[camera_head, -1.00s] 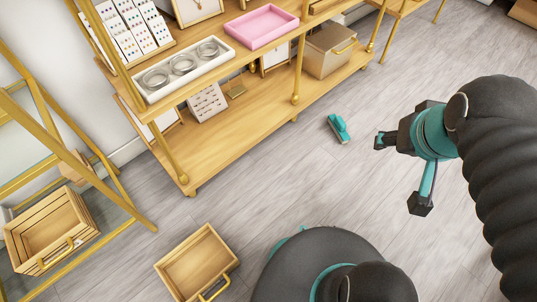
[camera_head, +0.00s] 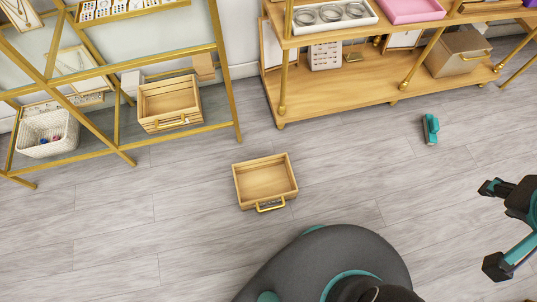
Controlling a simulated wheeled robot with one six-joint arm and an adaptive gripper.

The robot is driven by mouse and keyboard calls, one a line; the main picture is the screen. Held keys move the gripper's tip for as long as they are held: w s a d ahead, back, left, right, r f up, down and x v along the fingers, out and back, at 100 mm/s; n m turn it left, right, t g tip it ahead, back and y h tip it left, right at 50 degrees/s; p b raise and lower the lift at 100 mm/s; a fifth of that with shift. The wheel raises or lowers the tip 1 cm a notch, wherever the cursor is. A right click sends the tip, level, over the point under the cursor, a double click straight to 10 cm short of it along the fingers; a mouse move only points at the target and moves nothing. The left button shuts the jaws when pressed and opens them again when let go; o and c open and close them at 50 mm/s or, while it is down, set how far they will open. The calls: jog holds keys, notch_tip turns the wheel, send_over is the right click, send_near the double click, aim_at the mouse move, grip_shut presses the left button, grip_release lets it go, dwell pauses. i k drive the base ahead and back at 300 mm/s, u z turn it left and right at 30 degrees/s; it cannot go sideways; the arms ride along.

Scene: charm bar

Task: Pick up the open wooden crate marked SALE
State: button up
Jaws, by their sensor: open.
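An open wooden crate (camera_head: 236,187) with a gold handle on its near side sits on the floor in the middle of the view, empty. A second open wooden crate (camera_head: 168,105), slatted and with a gold handle, stands on the low shelf of the gold-framed rack at upper left. I cannot make out a SALE marking on either one. My gripper (camera_head: 496,227) is at the right edge, open and empty, with its fingers spread. It is well to the right of the floor crate and touches nothing.
My dark round base fills the bottom centre. A gold-framed rack (camera_head: 180,49) stands at upper left, with a white basket (camera_head: 42,147). A wooden shelf unit (camera_head: 345,92) stands at upper right. A teal object (camera_head: 431,129) lies on the floor. The grey floor around the crate is clear.

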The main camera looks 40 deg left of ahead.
aim_at(270, 180)
jog(key=z, duration=1.6)
jog(key=i, duration=0.6)
jog(key=u, duration=4.2)
jog(key=i, duration=0.5)
jog(key=z, duration=0.9)
jog(key=k, duration=0.35)
jog(key=u, duration=0.3)
